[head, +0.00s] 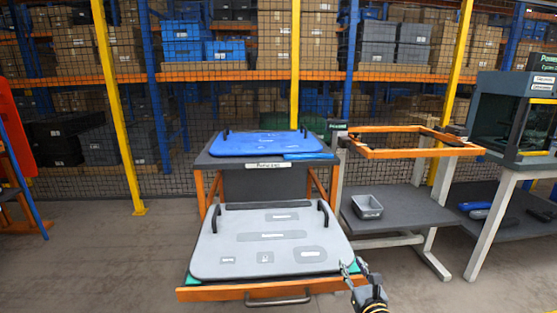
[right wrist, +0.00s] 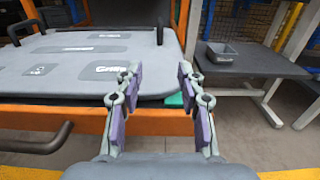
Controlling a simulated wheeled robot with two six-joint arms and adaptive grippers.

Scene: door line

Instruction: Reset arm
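My right gripper (head: 352,268) shows at the lower right in the head view, by the right front corner of a grey panel (head: 225,248) with dark handles. In the right wrist view the gripper (right wrist: 159,76) has its two purple-padded fingers apart, with nothing between them. The orange front edge of the cart (right wrist: 163,122) shows behind the fingers, and I cannot tell whether they touch it. My left gripper and left arm are not in view.
A blue panel (head: 265,145) lies on the dark table behind. On the right, a bench holds a grey bin (head: 367,206) below an orange frame (head: 412,153). A dark handle (head: 278,299) is on the cart's front. Floor is clear on the left.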

